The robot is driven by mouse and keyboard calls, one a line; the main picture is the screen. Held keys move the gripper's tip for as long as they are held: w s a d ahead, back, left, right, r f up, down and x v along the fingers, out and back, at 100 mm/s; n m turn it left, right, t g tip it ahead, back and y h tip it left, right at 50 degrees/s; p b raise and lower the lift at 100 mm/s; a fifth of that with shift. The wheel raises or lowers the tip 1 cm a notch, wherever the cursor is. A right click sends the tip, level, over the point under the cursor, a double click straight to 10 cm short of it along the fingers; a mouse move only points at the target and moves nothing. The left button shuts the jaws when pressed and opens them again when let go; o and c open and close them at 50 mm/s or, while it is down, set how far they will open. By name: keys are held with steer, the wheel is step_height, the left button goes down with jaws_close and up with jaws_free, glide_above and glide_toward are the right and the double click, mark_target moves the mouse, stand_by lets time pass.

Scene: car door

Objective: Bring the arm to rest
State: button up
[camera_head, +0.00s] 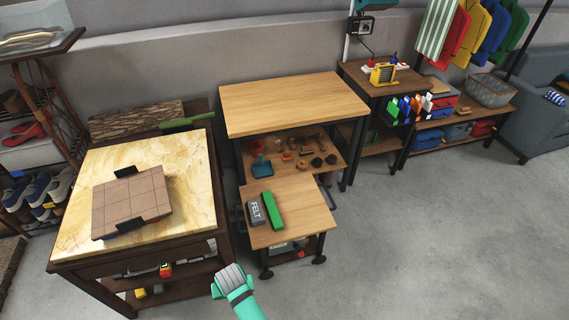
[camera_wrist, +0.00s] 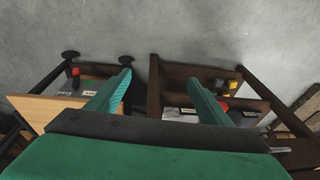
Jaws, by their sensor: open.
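My gripper (camera_head: 231,281) is green-teal with a grey end and shows at the bottom middle of the head view, in the air over the floor in front of the marble-topped table and the small wooden cart. In the wrist view my gripper (camera_wrist: 157,88) has its two teal fingers spread well apart. Nothing is between them but the view of the floor and a dark table leg beyond. The gripper is open and empty.
The marble-topped table (camera_head: 165,210) with a tiled board (camera_head: 130,203) stands at left. The low wooden cart (camera_head: 310,212) holds a grey felt block (camera_head: 256,212) and a green block (camera_head: 272,210). Open grey floor (camera_head: 430,240) lies to the right.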

steer(key=w+a+r+m+t+y, duration=0.1)
steer(key=a+r+m+t+y, duration=0.2)
steer(key=a+r, duration=0.65)
steer(key=w+a+r+m+t+y, duration=0.1)
steer(key=w+a+r+t+y, duration=0.2)
steer(key=a+r, duration=0.6)
steer(key=s+d+m+t+h, duration=0.4)
steer(key=s+d+t+h, duration=0.1)
steer(key=s+d, duration=1.1)
steer(key=s+d+r+n+t+h, duration=0.1)
steer(key=s+d+r+n, duration=0.1)
steer(key=s+d+r, duration=0.2)
steer(key=s+d+r+n+t+h, duration=0.1)
steer(key=s+d+r, duration=0.4)
steer(key=s+d, duration=0.5)
steer(key=d+n, duration=0.1)
steer(key=d, duration=0.5)
steer(key=shift+s+n, duration=0.3)
steer(key=shift+n, duration=0.1)
steer(key=shift+d, duration=0.1)
